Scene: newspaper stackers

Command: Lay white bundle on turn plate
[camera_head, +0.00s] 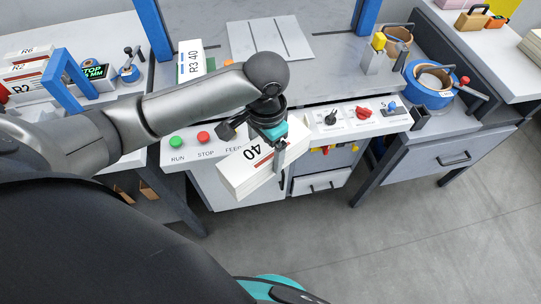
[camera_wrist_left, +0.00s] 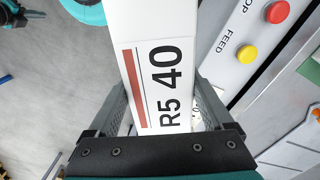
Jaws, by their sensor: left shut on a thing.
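A white bundle (camera_head: 240,172) with a red stripe is in my left gripper (camera_head: 281,152), in front of the machine's control panel. The left wrist view shows the bundle (camera_wrist_left: 162,85) between the two fingers, its label reading "R5 40". The left gripper is shut on it, and the bundle is tilted in the head view. A flat pale plate (camera_head: 262,40) with a dividing line lies on the machine top behind the arm; I cannot tell for sure that it is the turn plate. My right gripper is not in view.
Another white bundle (camera_head: 191,62), green-striped and marked "R3 40", stands left of the plate. The control panel (camera_head: 340,121) has buttons and knobs along the front edge. A blue tape roll (camera_head: 428,88) sits at right. Blue posts (camera_head: 152,28) rise at the back.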

